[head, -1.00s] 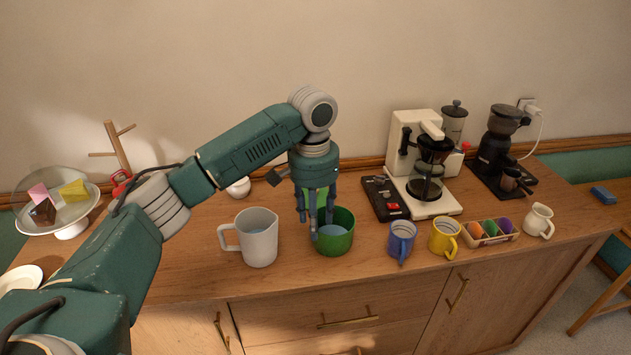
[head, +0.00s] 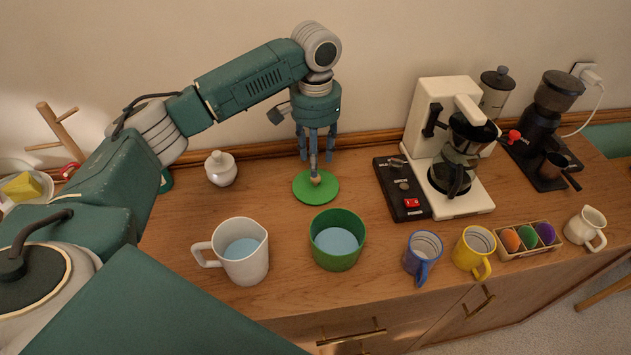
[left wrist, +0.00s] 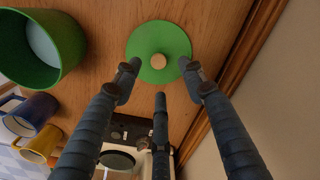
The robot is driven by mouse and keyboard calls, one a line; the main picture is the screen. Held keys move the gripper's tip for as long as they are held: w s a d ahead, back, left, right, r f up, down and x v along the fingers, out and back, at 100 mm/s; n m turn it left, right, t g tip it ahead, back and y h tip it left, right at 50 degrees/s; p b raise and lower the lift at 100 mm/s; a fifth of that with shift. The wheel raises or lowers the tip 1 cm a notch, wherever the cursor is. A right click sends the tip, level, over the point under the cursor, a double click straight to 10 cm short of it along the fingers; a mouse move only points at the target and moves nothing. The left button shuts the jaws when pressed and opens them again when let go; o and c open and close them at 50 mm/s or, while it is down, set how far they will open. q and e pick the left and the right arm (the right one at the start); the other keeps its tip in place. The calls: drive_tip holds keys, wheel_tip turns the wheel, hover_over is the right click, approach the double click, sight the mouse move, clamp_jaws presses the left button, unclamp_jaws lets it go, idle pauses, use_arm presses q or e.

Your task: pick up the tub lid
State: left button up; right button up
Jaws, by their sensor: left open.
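The tub lid is a flat green disc (head: 316,194) with a small wooden knob, lying on the wooden counter behind the green tub. It also shows in the left wrist view (left wrist: 142,38), with the knob near its centre. My left gripper (head: 315,160) points down above the lid, open and empty. In the left wrist view its fingers (left wrist: 158,82) are spread around the near side of the lid, with the knob just beyond them. The green tub (head: 337,253) stands in front of the lid, open, with pale blue contents. My right gripper is out of view.
A white pitcher (head: 246,267) stands left of the tub, and a white lidded jar (head: 221,168) left of the lid. A black panel (head: 393,190) and coffee maker (head: 425,109) stand to the right. Blue (head: 420,265) and yellow (head: 474,252) mugs are at the front. The wall is close behind.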

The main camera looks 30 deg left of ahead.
sight(316, 183)
use_arm(q)
drive_tip(key=shift+f, duration=0.7)
wheel_tip(316, 183, down, 4)
drive_tip(key=shift+s+f+p, duration=0.1)
drive_tip(key=shift+f+p, duration=0.15)
drive_tip(key=shift+p, duration=0.65)
drive_tip(key=shift+f, duration=0.25)
drive_tip(key=shift+c, duration=0.6)
clamp_jaws()
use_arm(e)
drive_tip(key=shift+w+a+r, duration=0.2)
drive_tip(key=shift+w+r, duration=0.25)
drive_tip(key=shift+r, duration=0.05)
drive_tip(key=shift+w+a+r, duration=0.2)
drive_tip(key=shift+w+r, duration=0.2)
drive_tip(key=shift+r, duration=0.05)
